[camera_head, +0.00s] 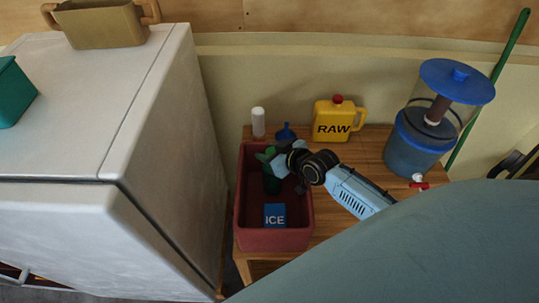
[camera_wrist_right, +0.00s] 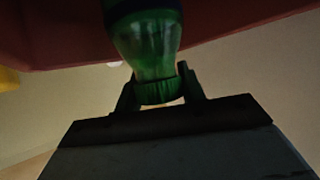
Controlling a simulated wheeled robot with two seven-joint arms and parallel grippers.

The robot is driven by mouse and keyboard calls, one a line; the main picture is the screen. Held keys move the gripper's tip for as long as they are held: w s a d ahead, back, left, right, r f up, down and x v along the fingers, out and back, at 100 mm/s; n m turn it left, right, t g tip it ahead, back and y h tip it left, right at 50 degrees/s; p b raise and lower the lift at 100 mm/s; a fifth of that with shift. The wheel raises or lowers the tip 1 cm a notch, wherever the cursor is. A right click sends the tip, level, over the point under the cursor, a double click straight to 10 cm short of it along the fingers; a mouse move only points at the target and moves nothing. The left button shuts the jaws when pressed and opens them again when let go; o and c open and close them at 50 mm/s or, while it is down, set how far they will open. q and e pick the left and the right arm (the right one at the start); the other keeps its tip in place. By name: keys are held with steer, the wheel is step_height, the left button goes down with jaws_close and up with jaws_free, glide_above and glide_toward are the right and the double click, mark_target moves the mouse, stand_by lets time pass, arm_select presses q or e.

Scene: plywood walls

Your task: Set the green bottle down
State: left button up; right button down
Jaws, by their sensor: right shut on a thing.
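The green bottle (camera_head: 271,182) is inside the red bin (camera_head: 274,239) in the head view, toward its back part. My right gripper (camera_head: 273,158) reaches in from the right over the bin's rim and is shut on the bottle's upper part. The right wrist view shows the green bottle (camera_wrist_right: 150,45) between the two fingers of the right gripper (camera_wrist_right: 160,90). Whether the bottle's base touches the bin floor cannot be told. My left gripper is not in view.
A blue ICE pack (camera_head: 274,215) lies in the bin's front part. A wooden table (camera_head: 375,165) holds a white bottle (camera_head: 258,122), a blue funnel (camera_head: 286,132), a yellow RAW jug (camera_head: 335,119) and a blue dispenser (camera_head: 415,145). A tall white cabinet (camera_head: 165,150) stands left.

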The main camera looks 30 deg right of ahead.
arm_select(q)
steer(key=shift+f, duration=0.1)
arm_select(e)
steer(key=shift+f, duration=0.55)
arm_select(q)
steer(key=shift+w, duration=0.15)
arm_select(e)
steer(key=c, duration=0.8)
jaws_free()
steer(key=shift+f, duration=0.15)
steer(key=shift+c, duration=0.2)
